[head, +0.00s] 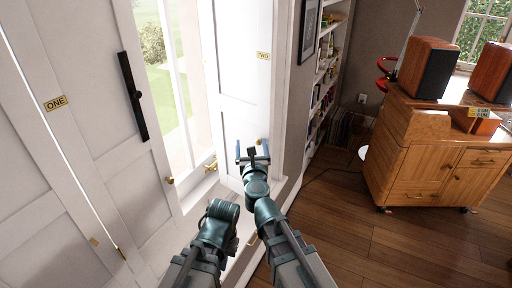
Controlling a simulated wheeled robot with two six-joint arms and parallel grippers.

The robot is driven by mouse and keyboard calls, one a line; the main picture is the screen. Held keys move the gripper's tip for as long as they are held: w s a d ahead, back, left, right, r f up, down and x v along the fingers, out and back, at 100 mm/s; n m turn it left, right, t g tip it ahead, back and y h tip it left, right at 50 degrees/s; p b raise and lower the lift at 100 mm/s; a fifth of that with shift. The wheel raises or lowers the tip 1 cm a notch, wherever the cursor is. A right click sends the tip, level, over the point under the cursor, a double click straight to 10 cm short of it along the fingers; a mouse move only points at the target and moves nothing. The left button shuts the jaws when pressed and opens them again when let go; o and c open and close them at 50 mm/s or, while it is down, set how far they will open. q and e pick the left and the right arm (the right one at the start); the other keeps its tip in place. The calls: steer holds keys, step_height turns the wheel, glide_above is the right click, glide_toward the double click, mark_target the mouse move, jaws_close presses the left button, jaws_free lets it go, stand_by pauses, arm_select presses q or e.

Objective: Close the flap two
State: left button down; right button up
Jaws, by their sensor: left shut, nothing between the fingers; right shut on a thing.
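Flap two (245,85) is a tall white panel with a yellow "TWO" label (263,56), standing right of the bright window opening. It is swung back at an angle, so the window beside it is uncovered. My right gripper (252,154) is at the lower part of flap two and is shut on it; its fingers hide the exact point of contact. A small brass knob (259,141) shows just above its fingertips. My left gripper (222,211) is lower and to the left, shut and empty, near the sill; its fingertips are hard to make out.
A white panel labelled "ONE" (56,102) with a long black handle (133,95) fills the left. A brass window latch (210,166) is near the sill. A bookcase (322,75) and wooden cabinet (440,150) stand right.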

steer(key=shift+o, duration=0.4)
steer(key=shift+w+a+y, duration=0.25)
steer(key=shift+a+y, duration=0.05)
steer(key=shift+a, duration=0.35)
steer(key=shift+s+d, duration=0.1)
steer(key=shift+s, duration=0.2)
